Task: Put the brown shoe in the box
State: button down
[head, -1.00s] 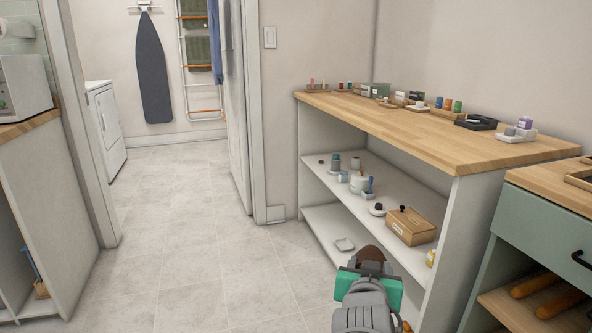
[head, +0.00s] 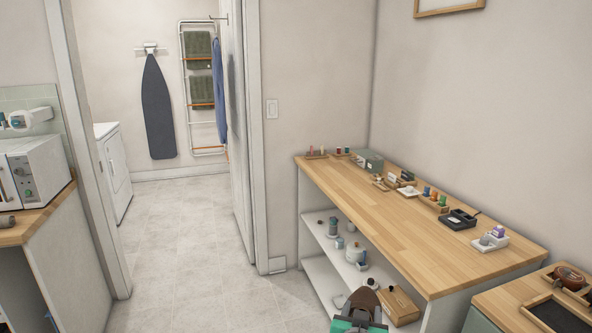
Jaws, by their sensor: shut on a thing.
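My gripper (head: 358,324) shows at the bottom edge of the head view, with teal fingers. It is shut on the brown shoe (head: 363,302), which points up and away from me. The gripper hides the shoe's lower part. A wooden box (head: 402,307) sits on the middle shelf just behind and to the right of the shoe in the picture. Another box, grey-green (head: 368,160), stands on the far part of the wooden counter. I cannot tell whether either is the task's box.
The wooden counter (head: 385,220) holds several small items and trays, including a black tray (head: 458,219). A nearer counter at right holds a round brown object (head: 569,278). A microwave (head: 36,180) stands at left. The tiled floor (head: 190,260) is clear towards the doorway.

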notch_tip(320, 180, up, 2)
jog(key=shift+r+p, duration=0.15)
jog(key=shift+p, duration=0.55)
jog(key=shift+w, duration=0.1)
jog(key=s+a+f+n+y, duration=0.1)
jog(key=a+f+n+y, duration=0.2)
jog(key=a, duration=0.4)
jog(key=s+a+f+n+y, duration=0.1)
jog(key=a+n+y, duration=0.2)
jog(key=a+y, duration=0.25)
jog(key=d+r+m+h, duration=0.1)
jog(key=d+r, duration=0.1)
jog(key=d, duration=0.2)
jog(key=d+r+h, duration=0.2)
jog(key=d, duration=0.2)
jog(key=w+d+r+m+h, duration=0.1)
jog(key=d, duration=0.3)
jog(key=shift+w+d+r+m+t+h, duration=0.1)
jog(key=shift+d+r+m+t+h, duration=0.2)
jog(key=shift+d+r, duration=0.1)
jog(key=shift+a, duration=0.1)
jog(key=shift+a, duration=0.1)
